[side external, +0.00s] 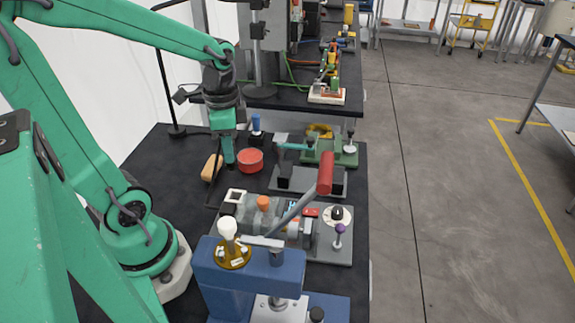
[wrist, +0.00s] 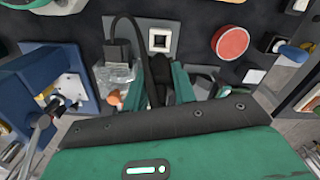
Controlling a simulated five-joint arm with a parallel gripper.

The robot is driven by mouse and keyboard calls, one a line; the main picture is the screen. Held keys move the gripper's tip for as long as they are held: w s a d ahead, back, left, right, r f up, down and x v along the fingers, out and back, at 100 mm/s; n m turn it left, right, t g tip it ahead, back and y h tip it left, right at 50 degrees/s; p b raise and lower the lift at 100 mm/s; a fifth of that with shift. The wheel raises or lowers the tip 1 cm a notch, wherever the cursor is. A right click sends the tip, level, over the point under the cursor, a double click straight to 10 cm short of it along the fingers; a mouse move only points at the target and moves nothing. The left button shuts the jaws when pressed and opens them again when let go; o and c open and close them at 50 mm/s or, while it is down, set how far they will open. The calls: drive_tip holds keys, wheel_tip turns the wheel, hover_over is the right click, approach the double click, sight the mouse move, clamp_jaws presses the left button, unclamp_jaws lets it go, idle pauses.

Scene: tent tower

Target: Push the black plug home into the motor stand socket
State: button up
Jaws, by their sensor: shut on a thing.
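My gripper (side external: 228,160) points down beside the red round tin in the side view, a little behind the motor stand (side external: 268,216). In the wrist view my gripper (wrist: 160,83) has its two green fingers closed around the black plug (wrist: 157,68). The plug is mostly hidden between the fingers, and a black cable (wrist: 132,22) loops away from it. The white square socket (wrist: 160,34) with a dark centre lies just beyond the plug in the wrist view. The socket also shows in the side view (side external: 235,195), apart from my fingertips. The plug's tip is not clearly visible.
The red round tin (side external: 250,160) and a brown-handled brush (side external: 211,168) are close to my gripper. A blue press (side external: 250,270) with a red-ended lever (side external: 325,173) stands at the front. A green fixture (side external: 330,152) is behind on the black bench.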

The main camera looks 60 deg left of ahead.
drive_tip(key=shift+w+d, duration=0.1)
drive_tip(key=w+d+m, duration=0.2)
drive_tip(key=w+d, duration=0.3)
drive_tip(key=shift+d+f+m, duration=0.15)
drive_tip(key=shift+f+m, duration=0.25)
drive_tip(key=shift+w+f, duration=0.1)
drive_tip(key=shift+f, duration=0.15)
idle(0.4)
drive_tip(key=shift+f, duration=2.65)
drive_tip(key=shift+f, duration=1.35)
drive_tip(key=o, duration=1)
drive_tip(key=shift+r, duration=3.9)
